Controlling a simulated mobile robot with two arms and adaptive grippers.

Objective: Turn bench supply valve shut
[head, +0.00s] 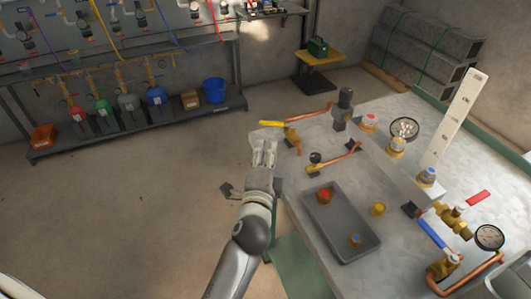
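A valve with a yellow lever handle (271,123) and brass body (291,134) sits on a copper pipe at the bench's far left corner. A valve with a blue lever (432,233) is at the right, and a red lever (478,198) is near it. I cannot tell from any label which is the bench supply valve. My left gripper (265,146) is at the bench's left edge, just below the yellow handle in the picture and seemingly apart from it. Its two fingers point toward the handle; their opening is unclear. My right gripper is out of view.
Open floor (140,200) lies left of the bench. A loaded shelf (130,131) stands at the back wall.

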